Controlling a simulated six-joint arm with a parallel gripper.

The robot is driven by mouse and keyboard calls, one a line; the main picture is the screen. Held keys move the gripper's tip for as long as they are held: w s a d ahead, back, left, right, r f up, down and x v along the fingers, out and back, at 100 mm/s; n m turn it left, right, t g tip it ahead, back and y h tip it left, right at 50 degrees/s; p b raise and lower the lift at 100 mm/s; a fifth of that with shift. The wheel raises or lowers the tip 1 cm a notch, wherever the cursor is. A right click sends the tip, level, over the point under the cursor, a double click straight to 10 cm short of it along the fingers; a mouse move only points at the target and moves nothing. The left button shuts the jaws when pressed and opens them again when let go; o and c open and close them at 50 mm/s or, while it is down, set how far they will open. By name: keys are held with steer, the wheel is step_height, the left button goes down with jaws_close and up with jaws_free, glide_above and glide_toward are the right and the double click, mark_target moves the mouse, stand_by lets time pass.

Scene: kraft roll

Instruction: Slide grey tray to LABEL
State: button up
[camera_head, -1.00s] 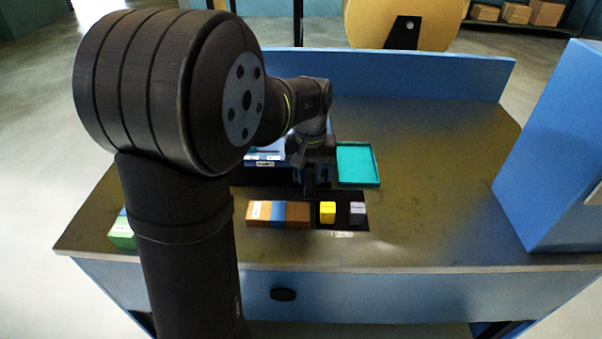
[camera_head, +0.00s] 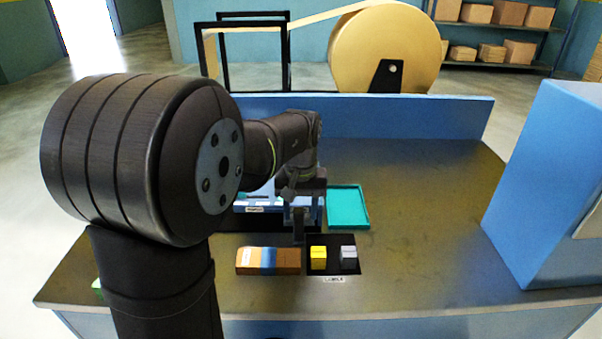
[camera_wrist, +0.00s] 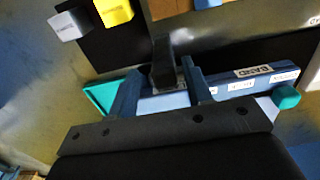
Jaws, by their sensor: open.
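A grey block (camera_head: 349,252) and a yellow block (camera_head: 318,257) stand side by side on a black mat (camera_head: 335,267), with a small white label reading roughly LABEL (camera_head: 334,280) at its front edge. They also show at the upper left in the wrist view. I cannot make out a grey tray for certain. My gripper (camera_wrist: 160,75) is open, fingers pointing down behind the mat. A dark upright post (camera_wrist: 163,62) shows between the fingertips in the wrist view, with a gap on each side. My arm hides part of the area behind it.
A teal tray (camera_head: 348,208) lies right of my gripper. A blue rack with white labels (camera_wrist: 250,80) is beneath it. A tall blue box (camera_head: 540,190) stands at right. The table between is clear.

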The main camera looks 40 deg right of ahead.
mark_target(300, 219)
step_height(300, 219, up, 14)
steer(key=shift+r, duration=0.2)
steer(key=shift+f, duration=0.1)
stand_by(0.5)
step_height(300, 219, down, 17)
steer(key=shift+f, duration=0.2)
steer(key=shift+a, duration=0.1)
stand_by(0.3)
